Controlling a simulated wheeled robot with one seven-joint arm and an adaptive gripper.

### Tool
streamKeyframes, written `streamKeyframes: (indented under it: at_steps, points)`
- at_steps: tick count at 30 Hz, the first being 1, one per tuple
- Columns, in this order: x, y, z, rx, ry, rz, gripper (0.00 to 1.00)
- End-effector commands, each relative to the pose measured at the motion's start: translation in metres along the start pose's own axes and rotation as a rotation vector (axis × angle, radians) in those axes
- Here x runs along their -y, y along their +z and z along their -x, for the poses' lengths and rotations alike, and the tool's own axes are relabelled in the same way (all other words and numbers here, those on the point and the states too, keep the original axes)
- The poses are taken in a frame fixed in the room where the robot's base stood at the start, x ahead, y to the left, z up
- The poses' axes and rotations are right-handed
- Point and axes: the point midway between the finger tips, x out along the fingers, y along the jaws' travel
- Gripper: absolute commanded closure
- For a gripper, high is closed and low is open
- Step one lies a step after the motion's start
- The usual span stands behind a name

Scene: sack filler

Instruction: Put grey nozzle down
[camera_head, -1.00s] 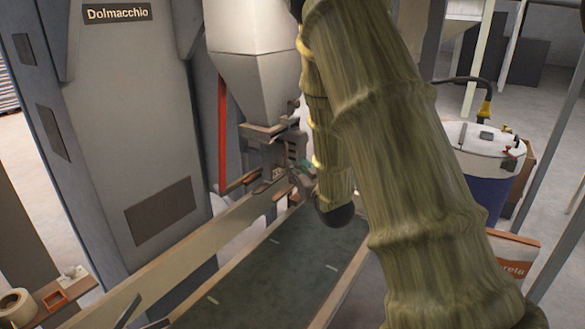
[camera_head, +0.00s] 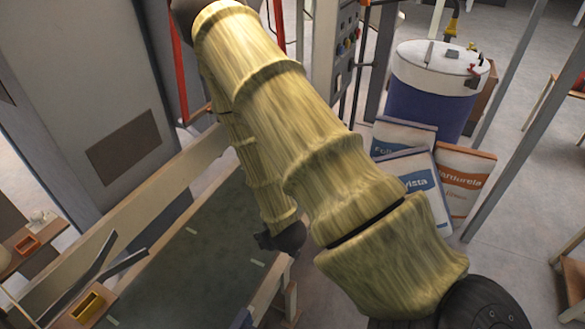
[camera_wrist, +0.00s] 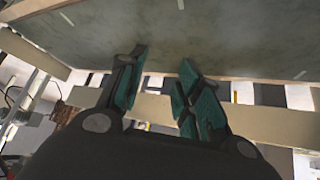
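My gripper (camera_wrist: 161,62) shows in the wrist view with its two teal-padded fingers apart. It is open, and I see nothing held between them. Beyond the fingertips is a grey-green conveyor surface (camera_wrist: 225,35) with a pale wooden rail (camera_wrist: 275,122) along it. I cannot make out the grey nozzle in either view. In the head view my arm crosses the middle, and my gripper cannot be made out there.
The conveyor belt (camera_head: 205,262) runs between wooden rails (camera_head: 150,205). Paper sacks (camera_head: 465,178) lean by a blue drum (camera_head: 432,100) at the right. A control panel (camera_head: 345,45) stands at the back.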

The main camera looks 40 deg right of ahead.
Motion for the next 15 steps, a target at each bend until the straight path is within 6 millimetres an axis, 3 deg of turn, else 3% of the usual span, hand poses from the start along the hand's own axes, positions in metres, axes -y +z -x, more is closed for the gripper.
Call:
streamKeyframes:
  at_steps: [1, 3, 9, 12, 15]
  points:
    - [0.011, 0.038, -0.001, 0.082, -0.009, 0.01, 0.66]
    - [0.026, 0.084, 0.002, 0.188, -0.019, 0.02, 0.66]
    - [0.061, 0.202, 0.03, 0.466, -0.053, 0.052, 0.66]
    - [0.072, 0.241, 0.046, 0.564, -0.066, 0.063, 0.66]
    - [0.079, 0.264, 0.057, 0.624, -0.075, 0.07, 0.66]
